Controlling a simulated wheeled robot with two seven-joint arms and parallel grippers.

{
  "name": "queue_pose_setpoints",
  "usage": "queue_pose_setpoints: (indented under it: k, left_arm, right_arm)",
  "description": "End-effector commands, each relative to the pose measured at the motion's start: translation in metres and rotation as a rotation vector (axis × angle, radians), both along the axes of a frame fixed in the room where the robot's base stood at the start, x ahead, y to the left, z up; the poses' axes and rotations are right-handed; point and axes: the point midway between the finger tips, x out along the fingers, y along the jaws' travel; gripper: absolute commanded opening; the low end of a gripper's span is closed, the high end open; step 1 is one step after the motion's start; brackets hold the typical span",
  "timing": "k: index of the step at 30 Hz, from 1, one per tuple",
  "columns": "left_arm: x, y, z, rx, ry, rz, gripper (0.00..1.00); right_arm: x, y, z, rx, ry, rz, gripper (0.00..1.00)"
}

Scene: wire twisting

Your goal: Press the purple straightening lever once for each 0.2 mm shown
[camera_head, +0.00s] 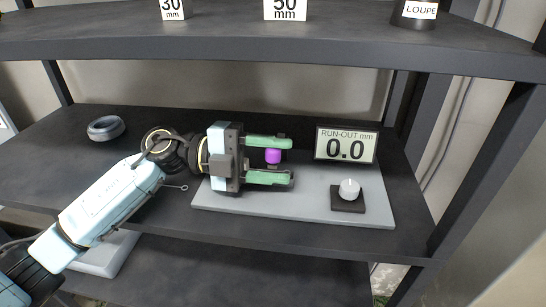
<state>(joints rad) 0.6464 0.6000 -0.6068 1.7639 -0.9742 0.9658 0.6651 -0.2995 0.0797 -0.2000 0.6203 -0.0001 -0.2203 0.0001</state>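The display (346,145) stands at the back right of the grey board and reads "RUN-OUT mm 0.0". A purple piece (273,156), which looks like the lever's knob, shows between the fingers of my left gripper (280,161). The gripper's two green fingers are spread apart, one behind the purple piece and one in front. I cannot tell whether either finger touches it. The gripper body hides what lies to the left of the purple piece. My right gripper does not show.
The grey board (310,208) lies on the dark middle shelf (403,240). A white knob (349,189) on a black base sits at its right. A dark ring (106,127) lies at the shelf's left. The upper shelf (230,41) holds "30 mm" and "50 mm" signs and a loupe (414,14).

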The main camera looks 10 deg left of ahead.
Motion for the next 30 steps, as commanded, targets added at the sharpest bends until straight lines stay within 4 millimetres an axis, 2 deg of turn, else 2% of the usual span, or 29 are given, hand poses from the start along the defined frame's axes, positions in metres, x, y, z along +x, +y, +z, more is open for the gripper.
queue_pose_setpoints:
  k: [7, 11, 14, 24, 30]
  left_arm:
    - [0.0, 0.001, 0.001, -0.001, -0.004, 0.001, 0.47]
    - [0.001, 0.01, 0.0, -0.002, -0.005, 0.002, 0.47]
    - [0.001, 0.027, -0.001, 0.001, -0.005, 0.004, 0.47]
    - [0.001, 0.102, -0.002, 0.001, -0.002, 0.006, 0.47]
    - [0.001, 0.128, 0.0, 0.001, -0.002, 0.003, 0.47]
  right_arm:
    - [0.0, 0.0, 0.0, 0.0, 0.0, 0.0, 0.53]
    - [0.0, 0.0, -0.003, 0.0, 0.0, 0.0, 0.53]
    - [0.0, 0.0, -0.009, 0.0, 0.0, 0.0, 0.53]
    - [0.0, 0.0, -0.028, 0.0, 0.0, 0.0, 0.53]
    - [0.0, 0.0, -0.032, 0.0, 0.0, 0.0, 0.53]
